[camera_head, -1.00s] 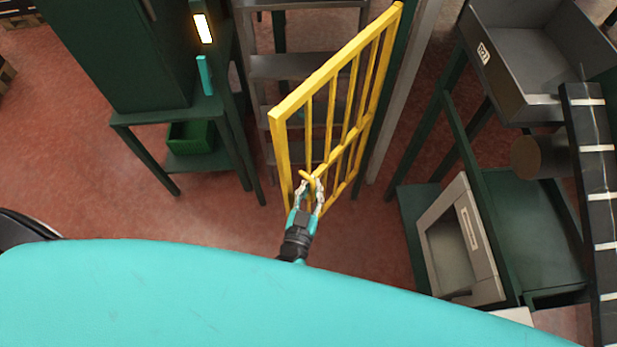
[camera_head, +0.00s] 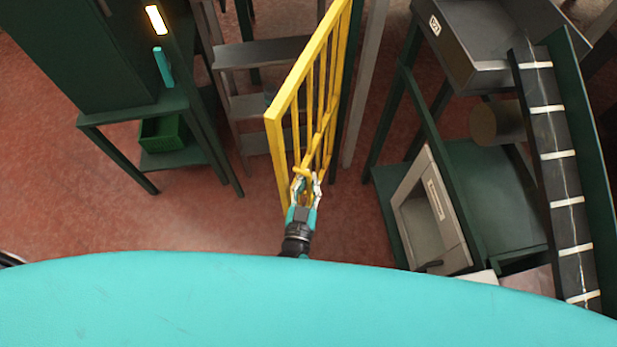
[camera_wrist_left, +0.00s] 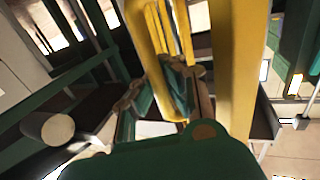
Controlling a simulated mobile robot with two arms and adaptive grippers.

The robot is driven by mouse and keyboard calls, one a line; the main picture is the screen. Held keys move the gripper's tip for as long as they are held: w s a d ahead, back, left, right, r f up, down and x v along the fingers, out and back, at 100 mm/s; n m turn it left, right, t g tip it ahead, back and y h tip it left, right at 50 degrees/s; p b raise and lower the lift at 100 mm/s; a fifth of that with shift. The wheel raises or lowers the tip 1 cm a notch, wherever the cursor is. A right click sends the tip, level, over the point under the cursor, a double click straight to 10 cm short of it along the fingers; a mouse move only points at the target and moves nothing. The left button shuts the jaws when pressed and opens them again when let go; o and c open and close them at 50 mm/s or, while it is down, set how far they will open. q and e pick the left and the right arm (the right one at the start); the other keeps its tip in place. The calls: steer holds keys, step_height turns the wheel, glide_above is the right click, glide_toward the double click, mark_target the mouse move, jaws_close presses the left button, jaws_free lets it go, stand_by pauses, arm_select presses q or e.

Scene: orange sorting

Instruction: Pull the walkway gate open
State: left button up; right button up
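The yellow walkway gate (camera_head: 277,160) stands upright in the head view, seen at a steep angle, its free edge towards me. A short yellow handle (camera_head: 302,171) sticks out near that edge. My left gripper (camera_head: 308,181) is at this handle, its two fingers apart, one on each side; the left finger looks close to or touching it. In the left wrist view the gate frame (camera_wrist_left: 232,60) fills the middle and the spread fingers (camera_wrist_left: 160,95) reach towards it. Exact contact is partly hidden. My right gripper is not in view.
Grey steps (camera_head: 262,53) stand behind the gate. A dark green table with a green crate (camera_head: 166,134) is at left. At right are a green bench with a grey-framed box (camera_head: 437,205), a grey tray (camera_head: 480,45) and a dark conveyor (camera_head: 560,170). Red floor around the gate is clear.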

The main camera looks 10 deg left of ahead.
arm_select(q)
steer(key=o, duration=0.6)
steer(key=shift+s, duration=0.4)
steer(key=shift+o, duration=0.2)
steer(key=shift+w, duration=0.2)
steer(key=s, duration=1.2)
steer(key=shift+a, duration=0.35)
